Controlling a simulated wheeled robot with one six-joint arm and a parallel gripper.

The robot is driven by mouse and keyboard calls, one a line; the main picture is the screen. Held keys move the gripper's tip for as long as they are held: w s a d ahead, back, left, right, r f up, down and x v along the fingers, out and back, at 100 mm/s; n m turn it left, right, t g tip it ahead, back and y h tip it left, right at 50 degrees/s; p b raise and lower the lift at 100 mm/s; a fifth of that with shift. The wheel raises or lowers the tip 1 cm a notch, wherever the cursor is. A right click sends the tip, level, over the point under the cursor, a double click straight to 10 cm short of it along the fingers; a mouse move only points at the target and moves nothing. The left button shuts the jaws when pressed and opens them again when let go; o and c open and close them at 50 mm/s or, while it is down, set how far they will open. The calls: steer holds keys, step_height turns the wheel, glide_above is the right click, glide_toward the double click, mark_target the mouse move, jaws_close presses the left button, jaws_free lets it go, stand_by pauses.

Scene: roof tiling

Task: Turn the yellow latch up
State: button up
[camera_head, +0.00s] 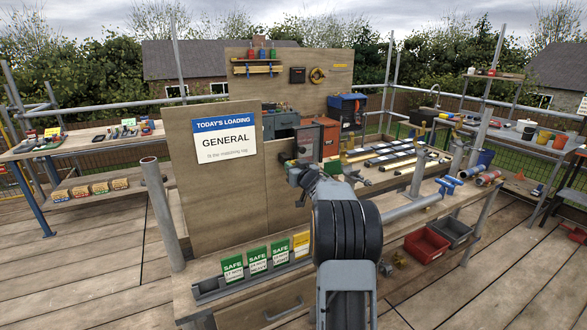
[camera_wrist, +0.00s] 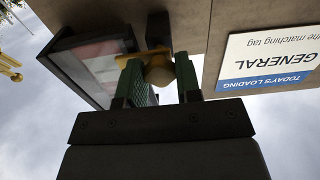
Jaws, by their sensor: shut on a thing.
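The yellow latch (camera_wrist: 159,71) shows in the wrist view as a short yellow bar with a rounded knob, beside a dark-framed clear-fronted box (camera_wrist: 90,60). My gripper (camera_wrist: 158,82) has its two green ridged fingers on either side of the knob and is shut on it. In the wrist view the bar lies roughly level across the picture, which is upside down. In the head view my gripper (camera_head: 297,172) reaches to the lower left of the grey box (camera_head: 307,144) on the board. The latch is hidden there.
A "TODAY'S LOADING GENERAL" sign (camera_head: 226,133) is on the wooden board just left of my gripper. Green SAFE tags (camera_head: 257,260) and a yellow tag (camera_head: 302,243) stand in a rack below. The bench (camera_head: 411,212) to the right carries tools and a grey pipe.

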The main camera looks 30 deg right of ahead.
steer(key=shift+n, duration=0.3)
steer(key=shift+n+b, duration=4.55)
steer(key=shift+n, duration=4.05)
steer(key=o, duration=0.9)
steer(key=s+a+b, duration=0.1)
steer(key=s+a, duration=0.1)
steer(key=s, duration=1.1)
steer(key=shift+s+b, duration=0.3)
steer(key=shift+b, duration=0.05)
